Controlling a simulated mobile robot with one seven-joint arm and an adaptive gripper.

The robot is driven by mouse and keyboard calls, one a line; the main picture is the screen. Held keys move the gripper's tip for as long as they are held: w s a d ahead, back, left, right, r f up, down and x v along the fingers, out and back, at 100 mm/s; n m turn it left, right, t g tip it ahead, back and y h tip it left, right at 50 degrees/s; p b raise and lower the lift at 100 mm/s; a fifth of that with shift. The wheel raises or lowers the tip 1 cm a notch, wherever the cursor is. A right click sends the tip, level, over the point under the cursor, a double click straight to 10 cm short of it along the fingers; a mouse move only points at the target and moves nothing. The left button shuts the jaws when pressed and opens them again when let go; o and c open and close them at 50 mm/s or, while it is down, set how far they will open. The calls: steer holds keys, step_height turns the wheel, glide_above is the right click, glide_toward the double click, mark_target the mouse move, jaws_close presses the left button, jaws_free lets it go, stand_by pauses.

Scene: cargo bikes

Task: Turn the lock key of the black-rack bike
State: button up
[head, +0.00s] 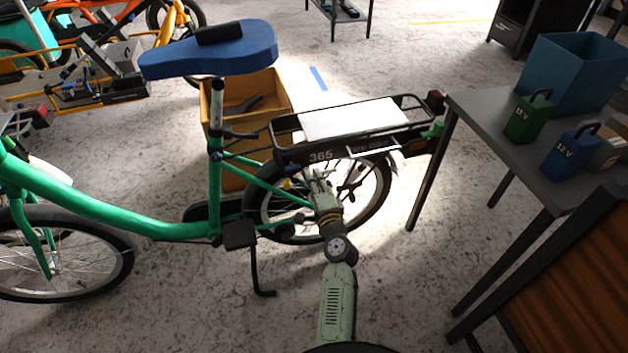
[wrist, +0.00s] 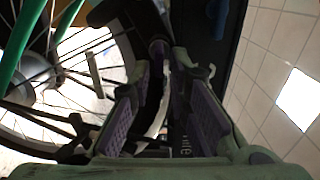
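The green bike (head: 130,218) with the black rear rack (head: 340,136) stands side-on in the head view; a "365" label is on the rack's side panel. My gripper (head: 318,180) is beside the rear wheel (head: 372,200), just below the rack. In the wrist view my gripper (wrist: 160,75) has its two purple-padded fingers apart. A dark, purplish rounded part (wrist: 158,48) shows between and beyond the fingertips; I cannot tell whether it is the lock key or whether the fingers touch it. A small yellow piece (head: 287,183) sits left of my gripper near the wheel.
A dark table (head: 480,112) on the right holds a blue bin (head: 570,75) and green (head: 528,120) and blue (head: 570,152) 12 V batteries. A wooden crate (head: 270,90) stands behind the bike. An orange bike is at the back left. Floor between bike and table is clear.

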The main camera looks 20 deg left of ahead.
steer(key=shift+o, duration=0.8)
steer(key=shift+s+d, duration=0.1)
steer(key=v, duration=0.7)
steer(key=shift+s+d, duration=0.1)
steer(key=shift+s, duration=0.05)
